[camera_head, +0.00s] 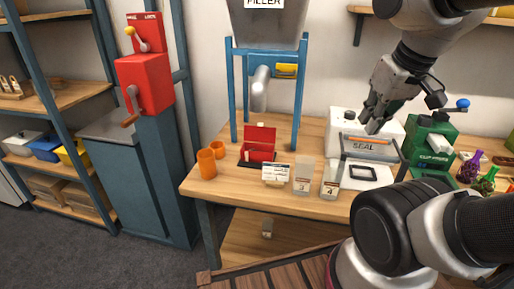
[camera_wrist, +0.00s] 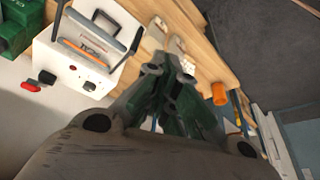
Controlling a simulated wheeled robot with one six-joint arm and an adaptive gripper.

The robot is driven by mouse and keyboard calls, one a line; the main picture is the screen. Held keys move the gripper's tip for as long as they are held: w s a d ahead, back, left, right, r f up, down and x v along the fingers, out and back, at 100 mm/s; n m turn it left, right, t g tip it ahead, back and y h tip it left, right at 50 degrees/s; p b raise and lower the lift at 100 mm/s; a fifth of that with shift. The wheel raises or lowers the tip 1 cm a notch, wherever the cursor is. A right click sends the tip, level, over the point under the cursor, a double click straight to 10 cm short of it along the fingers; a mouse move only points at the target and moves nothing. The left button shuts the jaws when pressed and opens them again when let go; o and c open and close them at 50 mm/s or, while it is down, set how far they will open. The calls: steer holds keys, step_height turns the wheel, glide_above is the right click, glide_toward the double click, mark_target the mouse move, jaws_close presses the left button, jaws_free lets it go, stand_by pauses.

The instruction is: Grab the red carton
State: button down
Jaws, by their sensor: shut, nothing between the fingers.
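The red carton (camera_head: 258,143) stands on the wooden table (camera_head: 230,188) below the filler, with its top flap raised and a dark base under it. My gripper (camera_head: 370,120) is in the air above the white sealer, to the right of the carton and well apart from it. The fingers are closed together and empty. In the wrist view my gripper (camera_wrist: 172,65) fills the middle, and I cannot make out the carton there.
The filler's blue frame (camera_head: 233,95) stands behind the carton. Orange cups (camera_head: 207,163) are to its left. A small card (camera_head: 276,174) and numbered pale cartons (camera_head: 302,176) stand in front and to the right. The sealer (camera_head: 345,120) and green machine (camera_head: 428,143) are farther right.

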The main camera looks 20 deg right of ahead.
steer(key=c, duration=1.9)
jaws_free()
steer(key=o, duration=0.5)
steer(key=w+a+f+m+y, duration=0.1)
steer(key=w+a+m, duration=0.1)
steer(key=w, duration=0.1)
steer(key=w+a+f+m+y, duration=0.1)
steer(key=w+a+m, duration=0.1)
steer(key=w, duration=0.1)
steer(key=w+a+f+m, duration=0.1)
steer(key=w+a+m, duration=0.1)
steer(key=w, duration=0.2)
steer(key=shift+w+a+y, duration=0.1)
steer(key=shift+y, duration=0.3)
steer(key=shift+c, duration=0.2)
steer(key=m+y, duration=0.1)
steer(key=m, duration=1.5)
glide_toward(256, 154)
steer(key=f, duration=0.1)
steer(key=shift+t, duration=0.3)
steer(key=x, duration=0.8)
steer(key=shift+a, duration=0.1)
